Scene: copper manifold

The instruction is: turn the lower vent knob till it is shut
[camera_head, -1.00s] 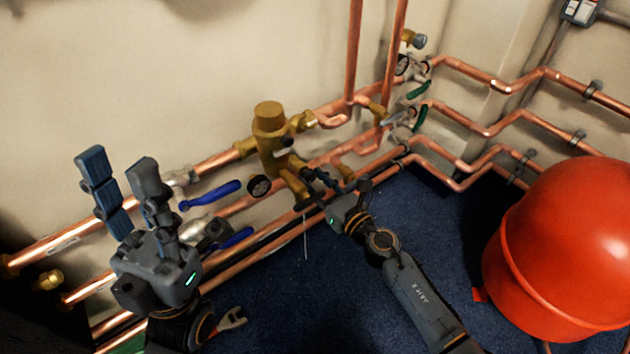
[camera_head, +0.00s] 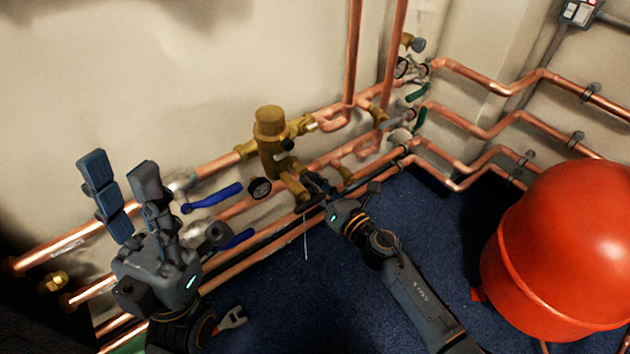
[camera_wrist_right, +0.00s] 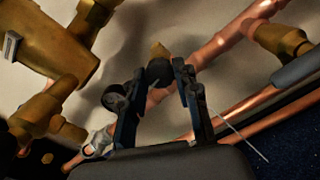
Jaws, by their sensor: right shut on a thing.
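The brass manifold body (camera_head: 270,140) stands on the copper pipes in the middle of the head view. A black knob (camera_head: 287,143) on its upper side is free. The lower vent knob (camera_wrist_right: 159,72) shows as a small dark round piece between the fingers of my right gripper (camera_wrist_right: 165,80) in the right wrist view. My right gripper (camera_head: 313,183) is shut on it; in the head view its fingers mostly hide the knob. The knob's turn angle cannot be read. My left gripper (camera_head: 122,182) is open and empty, fingers up, in front of the pipes at left.
Blue lever handles (camera_head: 215,196) lie close to my left gripper. A pressure gauge (camera_head: 259,188) sits beside the manifold. A red tank (camera_head: 565,250) stands at right. A thin pale line (camera_head: 305,238) hangs below the manifold. The blue floor (camera_head: 290,300) between is mostly clear.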

